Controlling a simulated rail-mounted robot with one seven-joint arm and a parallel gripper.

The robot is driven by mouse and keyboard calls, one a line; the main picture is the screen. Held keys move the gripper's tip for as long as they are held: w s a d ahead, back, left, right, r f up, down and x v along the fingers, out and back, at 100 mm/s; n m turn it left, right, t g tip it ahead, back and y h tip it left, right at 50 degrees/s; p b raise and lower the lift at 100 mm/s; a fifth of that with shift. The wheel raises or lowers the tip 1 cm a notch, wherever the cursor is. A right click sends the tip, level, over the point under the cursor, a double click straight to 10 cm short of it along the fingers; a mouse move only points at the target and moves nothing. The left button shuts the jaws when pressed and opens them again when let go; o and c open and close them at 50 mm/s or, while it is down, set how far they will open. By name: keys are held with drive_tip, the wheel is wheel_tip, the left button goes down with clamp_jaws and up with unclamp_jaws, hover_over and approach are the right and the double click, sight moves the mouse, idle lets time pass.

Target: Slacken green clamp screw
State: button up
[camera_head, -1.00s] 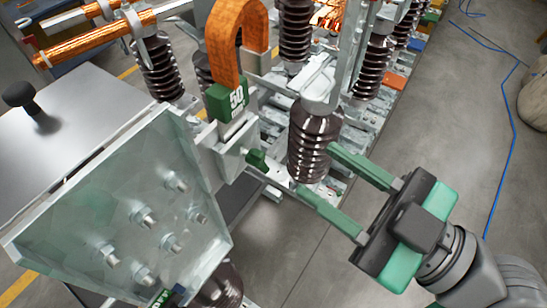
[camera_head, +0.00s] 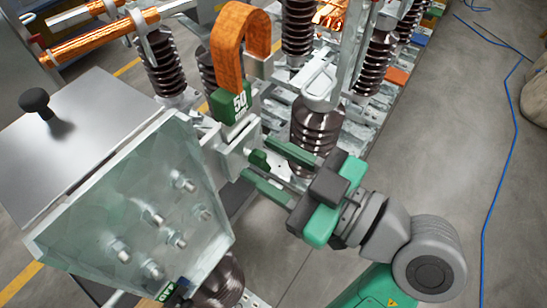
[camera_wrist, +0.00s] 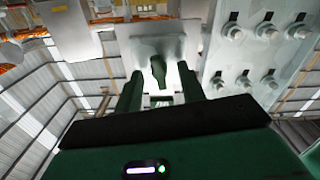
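The green clamp screw (camera_head: 259,159) sticks out of the right side of a pale metal clamp (camera_head: 234,150). In the wrist view the screw (camera_wrist: 158,72) hangs below the pale clamp block, near the picture's middle. My gripper (camera_head: 256,158) is open, with its two green fingers on either side of the screw. The wrist view shows a gap between the screw and each finger of my gripper (camera_wrist: 160,78). I cannot tell how far the fingertips reach past the screw head.
A green block marked 50 (camera_head: 235,103) and a copper loop (camera_head: 240,40) stand above the clamp. A brown ribbed insulator (camera_head: 315,128) is close behind the fingers. A bolted clear plate (camera_head: 130,205) is at left. Floor at right is open, with a blue cable (camera_head: 497,175).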

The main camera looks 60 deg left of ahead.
drive_tip(key=shift+c, duration=0.4)
clamp_jaws()
